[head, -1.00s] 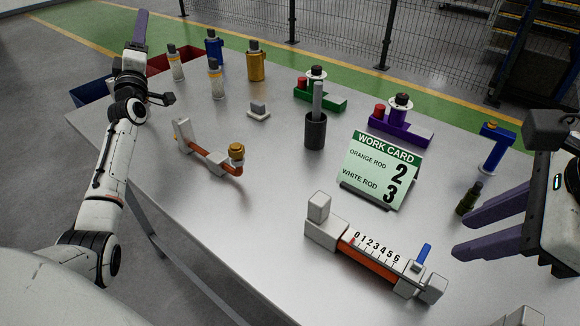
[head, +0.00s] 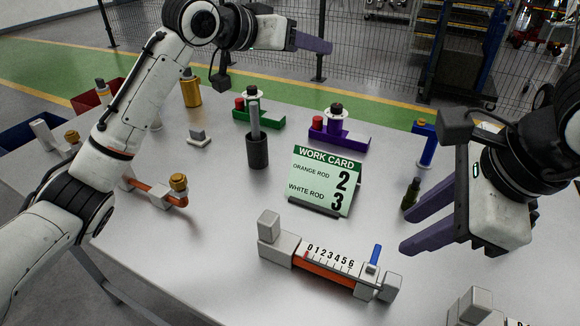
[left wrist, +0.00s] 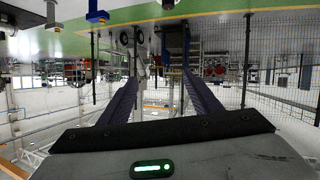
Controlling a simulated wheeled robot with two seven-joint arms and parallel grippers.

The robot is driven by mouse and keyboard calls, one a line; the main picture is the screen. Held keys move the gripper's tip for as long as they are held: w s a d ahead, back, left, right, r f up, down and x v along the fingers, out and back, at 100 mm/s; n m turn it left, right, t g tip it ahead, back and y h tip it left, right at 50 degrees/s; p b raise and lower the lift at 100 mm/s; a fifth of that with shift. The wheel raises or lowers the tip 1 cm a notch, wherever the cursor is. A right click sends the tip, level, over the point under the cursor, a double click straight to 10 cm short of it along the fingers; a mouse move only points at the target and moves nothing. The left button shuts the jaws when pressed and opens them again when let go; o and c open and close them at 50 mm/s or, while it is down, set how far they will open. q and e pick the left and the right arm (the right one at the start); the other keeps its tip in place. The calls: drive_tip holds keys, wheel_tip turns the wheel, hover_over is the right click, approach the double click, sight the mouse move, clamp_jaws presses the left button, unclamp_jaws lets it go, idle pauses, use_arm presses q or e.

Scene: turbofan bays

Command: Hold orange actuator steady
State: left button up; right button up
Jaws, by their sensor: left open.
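The orange actuator (head: 325,273), with grey end blocks, a 0–6 scale and a blue lever (head: 375,256), lies on the table at front centre. My right gripper (head: 406,230) is open and empty, to the right of the actuator and apart from it, with its purple fingers pointing left. My left gripper (head: 326,46) is raised high beyond the far side of the table, with its fingers pointing right. In the left wrist view its two fingers (left wrist: 163,82) are spread with nothing between them.
A dark cup (head: 257,152) with a grey rod stands behind. A dark green bottle (head: 411,194) is close to my right fingers. A jointed orange-and-grey part (head: 155,194) lies at left, partly behind my left arm.

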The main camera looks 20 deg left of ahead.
use_arm(q)
drive_tip(key=s+d+f+m+g, duration=0.4)
drive_tip(key=s+d+m, duration=0.1)
drive_tip(key=s+d, duration=0.15)
drive_tip(key=m+g+y, duration=0.6)
drive_tip(key=m+g, duration=0.2)
drive_tip(key=m, duration=0.3)
hover_over(290, 243)
wheel_tip(290, 243, down, 12)
drive_tip(key=shift+s+f, duration=0.1)
drive_tip(key=shift+f, duration=0.35)
wheel_tip(290, 243, down, 10)
drive_tip(key=shift+r, duration=0.1)
